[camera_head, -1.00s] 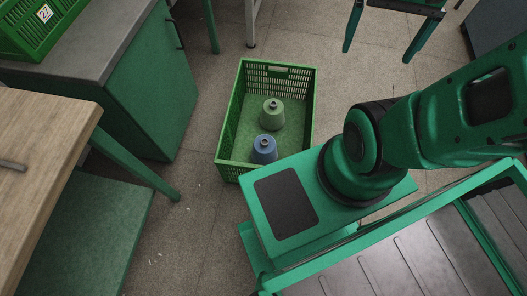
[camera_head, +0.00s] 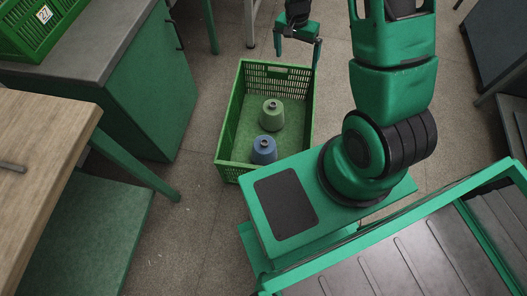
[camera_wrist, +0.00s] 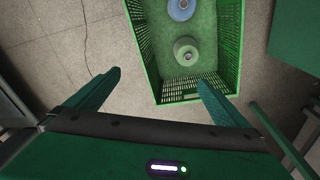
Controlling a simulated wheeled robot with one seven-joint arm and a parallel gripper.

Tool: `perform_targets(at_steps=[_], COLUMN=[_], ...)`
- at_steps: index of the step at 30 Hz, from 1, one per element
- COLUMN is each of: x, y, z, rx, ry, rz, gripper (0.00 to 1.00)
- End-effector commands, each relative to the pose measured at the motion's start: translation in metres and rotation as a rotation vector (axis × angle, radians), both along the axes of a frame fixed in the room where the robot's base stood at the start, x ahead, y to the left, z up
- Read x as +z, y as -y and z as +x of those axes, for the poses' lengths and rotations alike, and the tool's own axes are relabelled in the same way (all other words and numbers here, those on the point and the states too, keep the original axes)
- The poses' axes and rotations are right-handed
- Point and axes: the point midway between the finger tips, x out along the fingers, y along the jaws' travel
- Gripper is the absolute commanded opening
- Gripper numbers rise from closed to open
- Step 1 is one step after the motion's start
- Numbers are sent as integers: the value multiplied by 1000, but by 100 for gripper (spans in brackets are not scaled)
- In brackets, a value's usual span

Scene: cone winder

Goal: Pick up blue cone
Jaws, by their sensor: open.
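The blue cone (camera_head: 264,149) stands upright in the near part of a green crate (camera_head: 227,137) on the floor. A green cone (camera_head: 271,116) stands just behind it in the same crate. In the wrist view the blue cone (camera_wrist: 181,8) is at the top edge, partly cut off, and the green cone (camera_wrist: 187,51) is below it. My gripper (camera_head: 297,50) is over the far end of the crate, open and empty. In the wrist view my gripper's fingers (camera_wrist: 158,84) are spread wide, with the crate's slotted end wall (camera_wrist: 181,92) between and beyond them.
A green cabinet (camera_head: 160,85) and a wooden-topped table (camera_head: 45,140) stand left of the crate. Another green crate (camera_head: 35,25) sits on the cabinet's grey top. Bare floor (camera_head: 195,215) lies between the table and the crate.

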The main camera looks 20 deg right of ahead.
Motion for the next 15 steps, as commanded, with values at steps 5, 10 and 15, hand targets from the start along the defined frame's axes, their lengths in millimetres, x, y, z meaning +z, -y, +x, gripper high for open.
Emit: perform_targets(at_steps=[5,10,15], x=[-78,-152,-227], y=[-27,-54,-81], z=[16,20,10], rx=[-55,-117,-185], ry=[3,13,18], rz=[10,27,50], gripper=[100,100,100])
